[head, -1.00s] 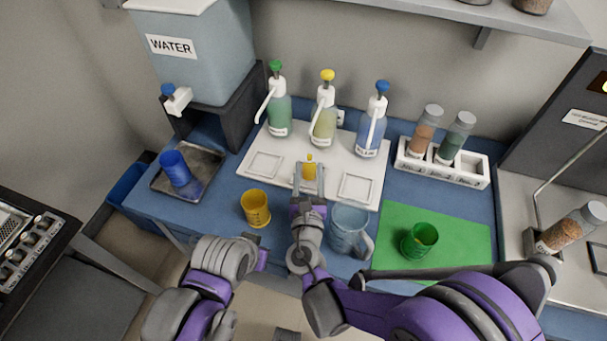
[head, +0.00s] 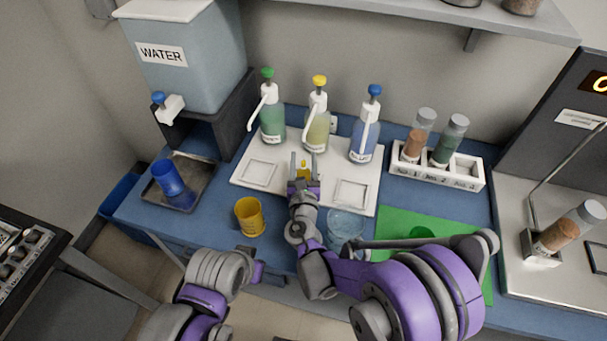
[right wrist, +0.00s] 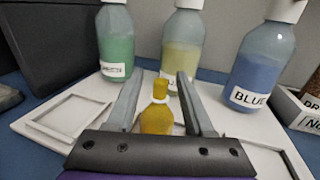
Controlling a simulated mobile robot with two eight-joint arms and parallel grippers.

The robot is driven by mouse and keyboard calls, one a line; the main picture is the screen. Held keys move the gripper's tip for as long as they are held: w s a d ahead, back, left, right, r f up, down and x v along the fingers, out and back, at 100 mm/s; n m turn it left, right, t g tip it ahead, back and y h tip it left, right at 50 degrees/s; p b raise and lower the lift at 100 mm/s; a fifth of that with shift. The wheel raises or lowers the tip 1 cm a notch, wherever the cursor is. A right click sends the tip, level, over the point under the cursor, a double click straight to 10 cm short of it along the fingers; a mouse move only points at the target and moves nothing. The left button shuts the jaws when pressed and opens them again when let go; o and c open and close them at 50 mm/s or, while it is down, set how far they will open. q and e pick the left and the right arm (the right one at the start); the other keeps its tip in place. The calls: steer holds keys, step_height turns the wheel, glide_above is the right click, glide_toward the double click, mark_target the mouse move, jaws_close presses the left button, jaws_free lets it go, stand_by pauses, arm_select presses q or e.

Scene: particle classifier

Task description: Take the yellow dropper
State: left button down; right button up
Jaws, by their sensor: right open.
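The yellow dropper (head: 303,167) is a small yellow bottle standing in the middle square of the white tray (head: 243,179). It also shows in the right wrist view (right wrist: 156,119), upright, with a white ring at its neck. My right gripper (head: 304,160) is open. In the right wrist view its two fingers (right wrist: 159,78) stand on either side of the dropper, with a gap to each side visible. My left gripper (head: 258,272) is low in the head view, away from the tray and apparently empty; its jaw opening is unclear.
Green, yellow and blue pump bottles (head: 317,130) stand behind the dropper. A yellow cup (head: 249,217) and a clear blue jug (head: 346,227) are in front of the tray. A vial rack (head: 437,178) is at right. My right arm partly covers a green cup.

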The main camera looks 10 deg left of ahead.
steer(key=shift+x, duration=0.75)
jaws_close()
steer(key=shift+r, duration=0.1)
